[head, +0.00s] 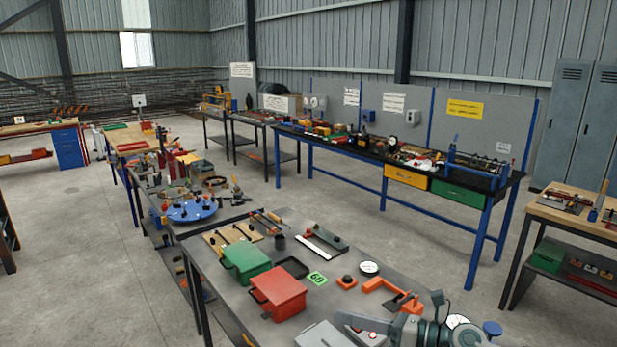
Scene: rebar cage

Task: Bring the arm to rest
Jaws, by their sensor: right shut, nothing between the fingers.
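My right arm comes in at the bottom right, over the near grey table (225,285). My right gripper (342,319) points left, low over the front part of this table. It is shut, with nothing seen held in it. Its lower side and the exact gap to the table top are hard to tell. My left gripper is not in view.
Near the right gripper are an orange-red box (278,292), an orange clamp-like part (383,286), a white round dial (369,268) and a green "60" card (318,278). A green box (246,262) stands farther left. A long blue-legged bench (387,186) is behind, across open floor.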

